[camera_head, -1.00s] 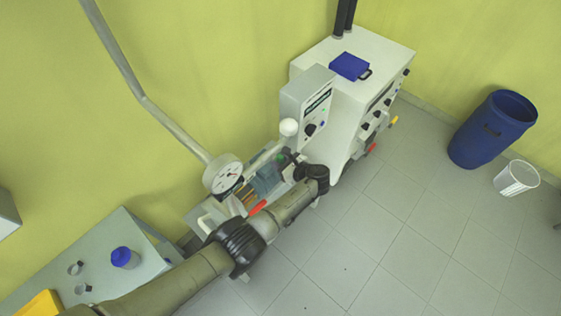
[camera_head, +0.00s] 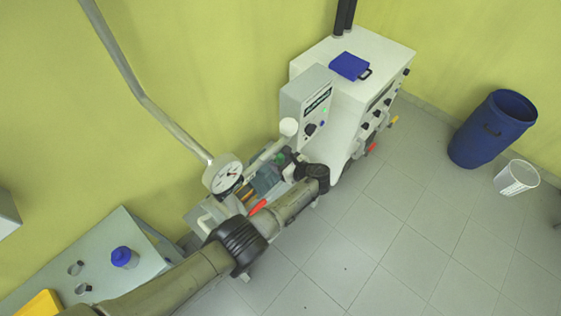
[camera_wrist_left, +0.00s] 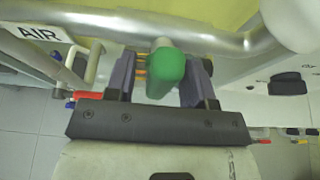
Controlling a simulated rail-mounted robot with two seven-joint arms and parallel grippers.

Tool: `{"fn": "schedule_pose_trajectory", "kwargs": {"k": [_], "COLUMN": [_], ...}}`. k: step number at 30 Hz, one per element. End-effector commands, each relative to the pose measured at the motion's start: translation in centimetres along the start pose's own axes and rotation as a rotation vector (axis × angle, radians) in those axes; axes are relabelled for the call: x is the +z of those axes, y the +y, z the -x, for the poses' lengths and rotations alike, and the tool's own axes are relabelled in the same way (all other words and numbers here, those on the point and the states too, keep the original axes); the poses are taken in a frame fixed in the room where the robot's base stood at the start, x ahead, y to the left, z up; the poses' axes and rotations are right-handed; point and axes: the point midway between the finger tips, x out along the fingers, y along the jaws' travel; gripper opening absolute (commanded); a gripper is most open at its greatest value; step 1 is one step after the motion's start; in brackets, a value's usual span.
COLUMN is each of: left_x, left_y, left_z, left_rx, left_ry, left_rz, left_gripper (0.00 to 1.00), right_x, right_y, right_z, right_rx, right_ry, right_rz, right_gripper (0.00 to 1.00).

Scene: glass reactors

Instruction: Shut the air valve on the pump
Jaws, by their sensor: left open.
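The air valve's green handle (camera_wrist_left: 165,72) shows in the left wrist view, on a metal pipe (camera_wrist_left: 225,48) beside a white AIR label (camera_wrist_left: 38,33). My left gripper (camera_wrist_left: 160,82) is open, with one finger on each side of the green handle. Gaps seem to show between handle and fingers; I cannot tell whether either touches. My right gripper is not in view.
A white cabinet (camera_head: 365,60) is at the right. A blue barrel (camera_head: 488,130) and white bucket (camera_head: 517,177) stand farther right. Floor is clear between.

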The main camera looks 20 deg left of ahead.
Motion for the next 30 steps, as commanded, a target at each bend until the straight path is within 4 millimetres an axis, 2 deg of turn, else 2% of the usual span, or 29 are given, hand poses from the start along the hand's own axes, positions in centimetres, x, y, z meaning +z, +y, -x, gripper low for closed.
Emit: {"fn": "schedule_pose_trajectory", "kwargs": {"k": [5,15,21,30], "left_x": [0.0,0.0,-0.1,-0.1], "left_y": [0.0,0.0,0.0,0.0], "left_z": [1.4,8.0,11.2,13.6], "left_rx": [-0.002,-0.003,-0.002,-0.001], "left_ry": [0.001,0.002,0.002,0.001], "left_rz": [0.0,0.001,-0.001,-0.001], "left_gripper": [0.49,0.49,0.49,0.49], "right_x": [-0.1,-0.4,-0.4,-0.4], "right_y": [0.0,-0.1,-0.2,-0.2], "right_z": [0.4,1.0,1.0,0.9], "right_rx": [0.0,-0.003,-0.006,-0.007], "right_ry": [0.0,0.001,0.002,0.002], "right_rz": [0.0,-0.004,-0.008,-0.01], "right_gripper": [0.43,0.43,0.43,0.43]}}
